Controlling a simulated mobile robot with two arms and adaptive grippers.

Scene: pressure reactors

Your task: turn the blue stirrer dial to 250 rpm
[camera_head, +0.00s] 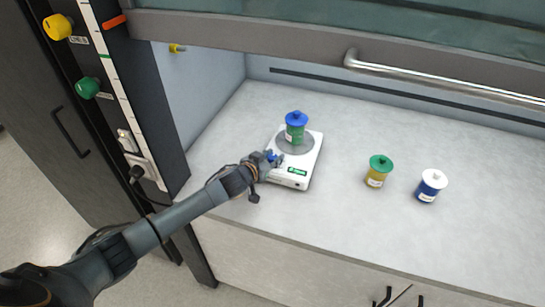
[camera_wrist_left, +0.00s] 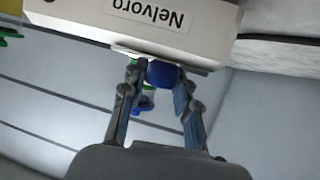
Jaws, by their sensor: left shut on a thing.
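The white stirrer (camera_head: 308,160) stands on the bench, with a green-lit display (camera_head: 297,171) on its front; the reading is too small to make out. My left gripper (camera_head: 268,160) is at its front left corner. In the left wrist view the stirrer (camera_wrist_left: 75,25) appears upside down with the label "Nelvoro". There the fingers of my left gripper (camera_wrist_left: 160,78) are closed around the blue dial (camera_wrist_left: 163,72) on its front face. In the head view the gripper hides the dial. My right gripper is out of view.
A green vessel with a blue lid (camera_head: 296,128) stands on the stirrer plate. A yellow jar with a green lid (camera_head: 377,173) and a blue jar with a white lid (camera_head: 429,187) stand to the right. The raised sash with its rail (camera_head: 440,82) is above; bench space is clear.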

